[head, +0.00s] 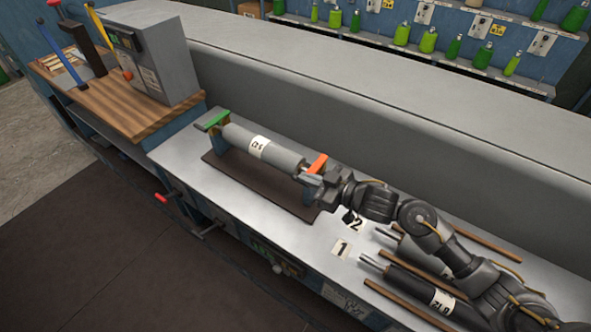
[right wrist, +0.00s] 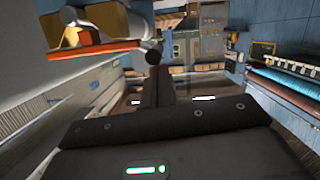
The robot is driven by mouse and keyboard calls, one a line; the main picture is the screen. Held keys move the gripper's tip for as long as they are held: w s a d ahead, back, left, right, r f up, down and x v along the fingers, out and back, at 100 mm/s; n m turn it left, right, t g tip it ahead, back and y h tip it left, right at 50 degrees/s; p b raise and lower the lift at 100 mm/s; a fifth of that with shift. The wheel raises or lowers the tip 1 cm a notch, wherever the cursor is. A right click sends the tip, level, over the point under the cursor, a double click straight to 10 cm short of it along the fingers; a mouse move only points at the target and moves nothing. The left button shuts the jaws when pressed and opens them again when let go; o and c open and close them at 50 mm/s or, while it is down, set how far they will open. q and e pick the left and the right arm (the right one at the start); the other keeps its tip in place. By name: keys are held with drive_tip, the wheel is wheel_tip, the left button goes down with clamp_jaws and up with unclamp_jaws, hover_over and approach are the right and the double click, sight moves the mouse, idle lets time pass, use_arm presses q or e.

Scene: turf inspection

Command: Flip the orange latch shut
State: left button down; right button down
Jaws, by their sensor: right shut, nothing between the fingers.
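The orange latch (head: 317,162) stands at the right end of a grey roller (head: 285,157) that lies in a cradle. In the right wrist view the orange latch (right wrist: 95,52) is a flat bar at the upper left, close to my fingers. I cannot tell whether it is fully closed. My right gripper (head: 311,182) is shut and empty, right beside the latch and the roller's end; contact is unclear. In the right wrist view its dark finger (right wrist: 158,88) points up the picture. My left gripper is not in view.
A green latch (head: 212,120) is at the roller's far end. The cradle's dark base (head: 235,186) rests on a grey bench. A grey control box (head: 150,60) stands at upper left.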

drive_tip(key=shift+s+a+f, duration=0.1)
drive_tip(key=shift+s+f, duration=0.05)
drive_tip(key=shift+f, duration=0.2)
idle(0.3)
drive_tip(key=shift+s+r, duration=0.1)
drive_tip(key=shift+s, duration=0.05)
drive_tip(key=p+v, duration=0.5)
drive_tip(key=v, duration=0.4)
drive_tip(key=shift+d, duration=0.4)
